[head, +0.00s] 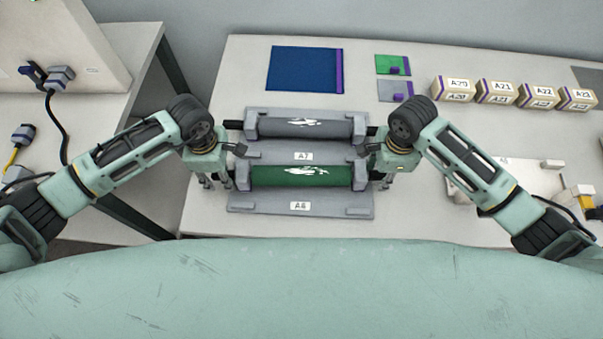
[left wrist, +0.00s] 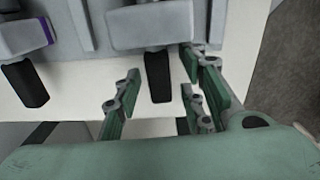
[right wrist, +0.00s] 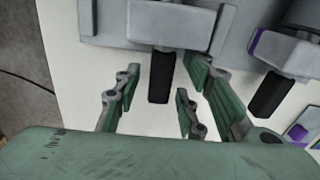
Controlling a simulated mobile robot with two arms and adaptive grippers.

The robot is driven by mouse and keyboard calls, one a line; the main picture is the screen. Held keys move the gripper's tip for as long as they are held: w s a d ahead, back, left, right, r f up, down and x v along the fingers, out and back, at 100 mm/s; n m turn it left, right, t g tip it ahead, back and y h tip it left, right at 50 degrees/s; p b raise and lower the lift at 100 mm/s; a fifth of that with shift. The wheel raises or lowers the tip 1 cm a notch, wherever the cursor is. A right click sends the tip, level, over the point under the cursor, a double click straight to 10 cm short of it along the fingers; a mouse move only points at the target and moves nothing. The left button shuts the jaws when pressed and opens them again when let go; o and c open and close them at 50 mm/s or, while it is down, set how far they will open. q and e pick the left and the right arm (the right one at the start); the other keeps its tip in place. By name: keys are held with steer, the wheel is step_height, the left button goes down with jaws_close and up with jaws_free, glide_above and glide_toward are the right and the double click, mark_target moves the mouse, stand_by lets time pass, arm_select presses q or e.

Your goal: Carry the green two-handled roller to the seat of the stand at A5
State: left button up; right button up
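The green roller (head: 275,177) lies across the front grey stand (head: 250,206), whose small label seems to read A6 or A8. My left gripper (head: 218,181) is at the roller's left end. In the left wrist view a black handle (left wrist: 158,76) sits between its spread fingers, with gaps on both sides. My right gripper (head: 374,181) is at the right end. In the right wrist view the other black handle (right wrist: 160,78) sits between its open fingers, apart from them. A pale low fixture (head: 470,196) at the right has a faint label, possibly A5, partly behind my right arm.
A dark grey roller (head: 285,129) rests on the stand labelled A7 just behind. A blue mat (head: 300,70), green and grey pads and several labelled boxes (head: 453,89) stand at the back. A side table with cables (head: 62,78) is at the left.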

arm_select(q)
jaws_close()
arm_select(e)
jaws_close()
arm_select(q)
steer(key=shift+w+r, duration=0.1)
arm_select(e)
steer(key=shift+r, duration=0.1)
